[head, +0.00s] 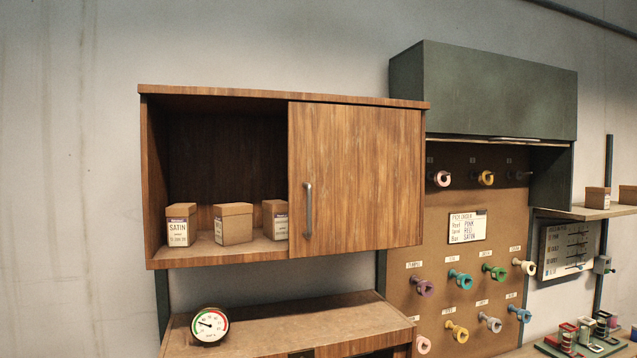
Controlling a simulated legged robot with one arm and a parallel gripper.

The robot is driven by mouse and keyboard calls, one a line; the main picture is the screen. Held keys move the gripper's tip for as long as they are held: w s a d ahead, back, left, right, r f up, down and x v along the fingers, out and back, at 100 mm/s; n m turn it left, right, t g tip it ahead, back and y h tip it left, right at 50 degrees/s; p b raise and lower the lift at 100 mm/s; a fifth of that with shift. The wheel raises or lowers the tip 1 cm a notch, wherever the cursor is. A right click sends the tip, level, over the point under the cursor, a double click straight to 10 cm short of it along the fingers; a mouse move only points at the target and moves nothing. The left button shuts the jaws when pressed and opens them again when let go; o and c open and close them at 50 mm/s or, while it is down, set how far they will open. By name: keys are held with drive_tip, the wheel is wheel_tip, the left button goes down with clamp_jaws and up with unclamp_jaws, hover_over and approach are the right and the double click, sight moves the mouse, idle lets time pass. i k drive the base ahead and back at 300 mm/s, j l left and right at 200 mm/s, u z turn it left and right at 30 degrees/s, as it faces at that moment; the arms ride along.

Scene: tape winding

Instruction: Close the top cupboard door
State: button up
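A wooden wall cupboard (151,200) hangs left of centre in the head view. Its flat wooden door (362,170) covers the right half of the front, with a vertical metal handle (308,210) near the door's left edge. The left half is open. The space behind the door is hidden. My gripper is not in view.
A wooden counter (280,322) with a round dial gauge (210,325) stands below. At right, a dark green cabinet (490,90) hangs over a pegboard (445,270) with coloured rolls. A side shelf (588,212) holds boxes. The wall at left is bare.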

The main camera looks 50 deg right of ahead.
sight(353, 171)
drive_tip(key=z, duration=1.5)
